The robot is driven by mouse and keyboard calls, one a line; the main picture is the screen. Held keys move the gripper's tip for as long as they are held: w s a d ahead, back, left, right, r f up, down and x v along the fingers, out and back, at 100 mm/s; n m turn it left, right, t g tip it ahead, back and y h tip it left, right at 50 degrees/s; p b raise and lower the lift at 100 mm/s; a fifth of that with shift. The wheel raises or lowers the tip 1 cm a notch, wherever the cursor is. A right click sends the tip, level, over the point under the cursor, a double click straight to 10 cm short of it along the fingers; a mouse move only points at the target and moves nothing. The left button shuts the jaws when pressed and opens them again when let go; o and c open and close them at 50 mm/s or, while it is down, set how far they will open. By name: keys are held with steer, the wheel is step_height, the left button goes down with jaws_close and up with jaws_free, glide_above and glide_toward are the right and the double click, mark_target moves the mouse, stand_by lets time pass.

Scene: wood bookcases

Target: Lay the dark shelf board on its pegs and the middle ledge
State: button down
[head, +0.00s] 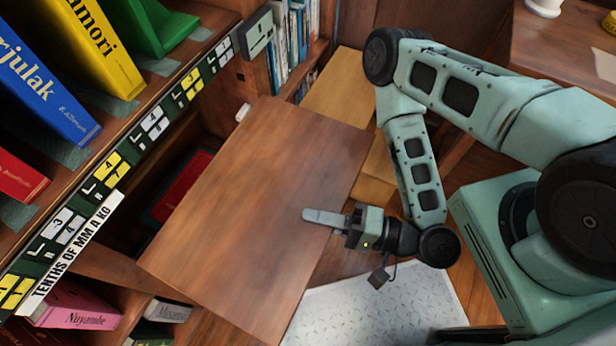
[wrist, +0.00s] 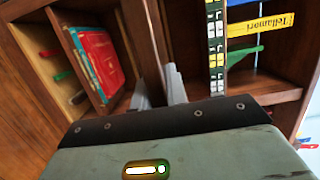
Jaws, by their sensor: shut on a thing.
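The dark shelf board (head: 255,190) is a wide brown wooden panel in the head view, extending into the bookcase bay. My gripper (head: 318,216) is shut on its near right edge, with one finger lying over the top face. In the wrist view my gripper (wrist: 160,82) shows two grey fingers; the board between them is close to edge-on and hard to separate from the dark wood. A small white piece (head: 243,112) shows at the board's far corner; I cannot tell whether it is a peg. The middle ledge is not clearly visible, and contact with supports cannot be judged.
A bookcase shelf with a labelled edge strip (head: 150,125) and leaning books stands at left. A red book (head: 180,186) sits in the bay beside the board, and a pink book (head: 75,308) lower left. Light wooden steps or boxes (head: 340,90) stand behind; a pale patterned mat (head: 380,312) lies below.

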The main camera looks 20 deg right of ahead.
steer(key=shift+w+a, duration=0.1)
steer(key=shift+w, duration=0.4)
steer(key=b, duration=0.5)
glide_toward(232, 176)
steer(key=shift+s+a+f, duration=0.5)
steer(key=shift+s+a, duration=0.25)
steer(key=shift+s, duration=0.05)
steer(key=b+x, duration=0.2)
steer(key=x, duration=0.1)
steer(key=shift+w+b, duration=0.35)
steer(key=shift+b, duration=0.05)
steer(key=shift+w+a+f+b, duration=0.15)
steer(key=shift+w+a+b, duration=0.35)
steer(key=shift+b, duration=0.35)
steer(key=shift+w+a+b, duration=0.4)
steer(key=shift+a+b, duration=0.1)
steer(key=shift+b, duration=0.3)
steer(key=shift+w+a+r, duration=0.2)
steer(key=shift+r, duration=0.1)
steer(key=shift+x, duration=1.05)
steer(key=shift+w+f+b, duration=0.1)
steer(key=shift+w+b, duration=0.25)
steer(key=shift+b, duration=0.15)
steer(key=shift+w+a+b, duration=0.15)
steer(key=shift+a+b, duration=0.05)
steer(key=shift+b, duration=0.4)
